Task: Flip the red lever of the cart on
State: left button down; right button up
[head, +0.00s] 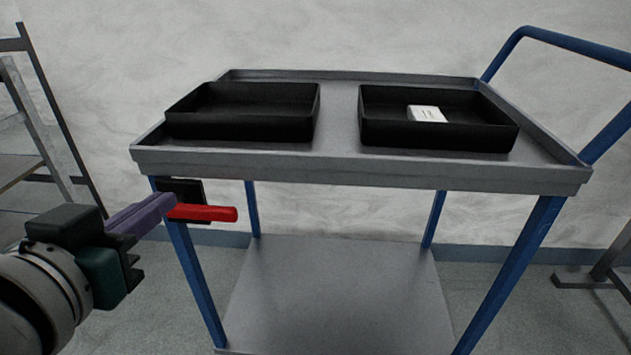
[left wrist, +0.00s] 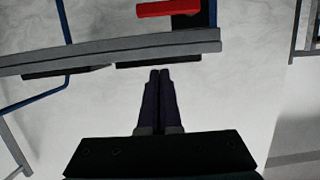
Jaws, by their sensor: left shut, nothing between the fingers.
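The red lever (head: 205,213) lies level below the front left corner of the cart (head: 360,172), pointing right from its black mount (head: 183,187). The lever also shows at the top edge of the left wrist view (left wrist: 168,8). My left gripper (head: 172,198) is shut and empty. In the head view its purple fingertips overlap the lever's left end and part of the mount. In the left wrist view the closed fingertips (left wrist: 160,72) are apart from the lever, with the cart's rim between them in the picture. My right gripper is out of view.
Two black trays, one on the left (head: 240,130) and one on the right (head: 435,136), stand on the cart's top; the right one holds a small white box (head: 427,114). Blue legs frame the lower shelf (head: 340,290). A rack (head: 60,120) stands at the far left.

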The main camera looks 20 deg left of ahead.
pick_arm(q)
jog(key=shift+w+d+f+b, duration=0.3)
jog(key=shift+d+f, duration=0.15)
jog(key=shift+f, duration=0.25)
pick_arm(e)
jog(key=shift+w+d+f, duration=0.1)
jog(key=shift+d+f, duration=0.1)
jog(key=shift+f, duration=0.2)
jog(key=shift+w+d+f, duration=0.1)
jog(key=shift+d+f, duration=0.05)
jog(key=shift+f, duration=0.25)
pick_arm(q)
jog(key=shift+a, duration=0.1)
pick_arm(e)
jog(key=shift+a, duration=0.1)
pick_arm(q)
jog(key=b, duration=0.3)
send_over(210, 207)
jog(key=s+d, duration=0.2)
notch_tip(210, 207, down, 3)
notch_tip(210, 207, down, 4)
jog(key=shift+r+b, duration=0.25)
jog(key=shift+b, duration=0.5)
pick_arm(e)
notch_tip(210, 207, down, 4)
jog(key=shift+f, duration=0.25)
pick_arm(q)
jog(key=shift+a, duration=0.1)
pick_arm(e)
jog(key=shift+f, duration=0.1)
